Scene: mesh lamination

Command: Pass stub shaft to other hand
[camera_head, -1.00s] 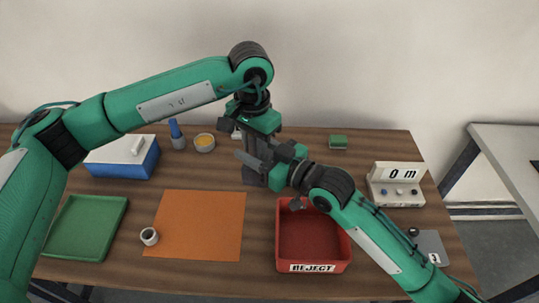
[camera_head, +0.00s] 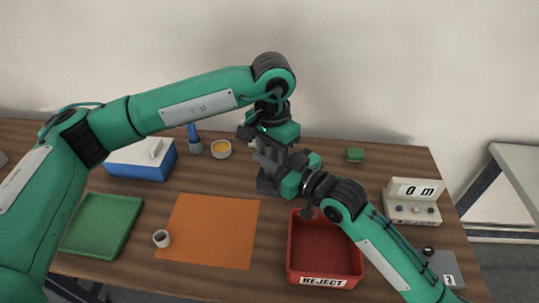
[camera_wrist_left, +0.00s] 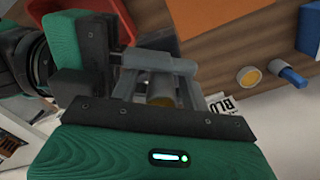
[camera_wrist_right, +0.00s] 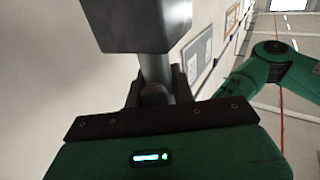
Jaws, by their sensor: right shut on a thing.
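The stub shaft shows in the right wrist view as a grey rod (camera_wrist_right: 155,72), shut between my right gripper's fingers (camera_wrist_right: 154,92). In the left wrist view its brass-coloured part (camera_wrist_left: 160,100) lies between my left gripper's grey fingers (camera_wrist_left: 160,85), which stand apart on either side of it. Whether they touch it cannot be made out. In the head view my left gripper (camera_head: 270,148) points down from above and my right gripper (camera_head: 276,166) comes in from the right, close below it. The shaft is mostly hidden there by both grippers.
A green tray (camera_head: 100,222), blue box (camera_head: 140,168) and display unit (camera_head: 412,205) stand further out.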

